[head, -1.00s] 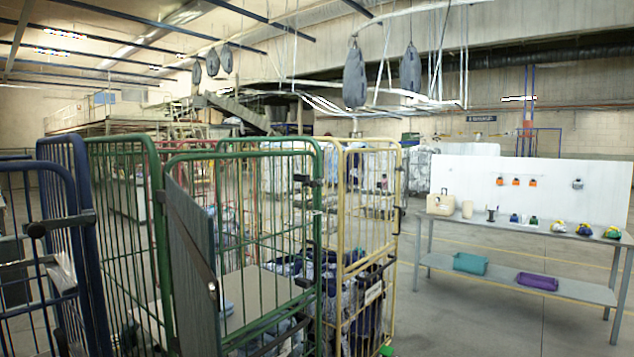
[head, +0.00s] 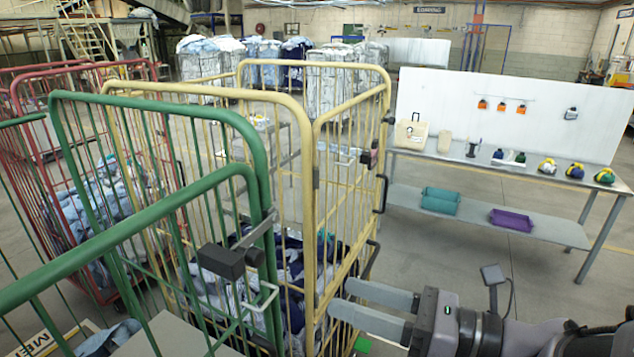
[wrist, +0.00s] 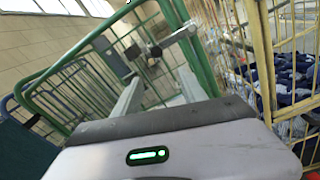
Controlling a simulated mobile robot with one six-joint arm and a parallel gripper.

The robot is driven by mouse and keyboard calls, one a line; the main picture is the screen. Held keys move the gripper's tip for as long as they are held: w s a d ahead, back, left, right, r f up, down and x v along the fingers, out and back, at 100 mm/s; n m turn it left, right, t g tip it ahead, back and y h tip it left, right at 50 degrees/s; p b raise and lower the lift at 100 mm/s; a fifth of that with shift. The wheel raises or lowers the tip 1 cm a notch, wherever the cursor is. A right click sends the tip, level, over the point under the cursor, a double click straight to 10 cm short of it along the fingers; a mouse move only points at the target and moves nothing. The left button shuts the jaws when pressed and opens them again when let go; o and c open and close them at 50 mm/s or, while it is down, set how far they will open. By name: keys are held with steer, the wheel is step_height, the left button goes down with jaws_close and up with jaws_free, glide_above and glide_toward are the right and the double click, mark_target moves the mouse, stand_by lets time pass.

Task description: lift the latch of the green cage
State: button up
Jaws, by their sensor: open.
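The green cage (head: 160,108) stands at the left in the head view, with its near side in front. Its dark latch (head: 222,262) sits on the near corner post, a block with a bar reaching up and right. My gripper (head: 338,298) is to the right of the latch and a little lower in the picture, with its two grey fingers pointing left. The fingers are apart and empty. In the wrist view the latch (wrist: 180,36) shows beyond the fingertips (wrist: 158,76), not touching them.
A red cage (head: 70,200) is at the left. A table (head: 480,170) with small items stands at the back right. Open floor lies between cages and table.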

steer(key=w, duration=0.1)
glide_toward(260, 262)
steer(key=x, duration=0.9)
steer(key=shift+a+p, duration=0.3)
steer(key=shift+p, duration=0.1)
steer(key=shift+w+a, duration=0.45)
steer(key=shift+a, duration=0.1)
steer(key=shift+s, duration=0.1)
jaws_close()
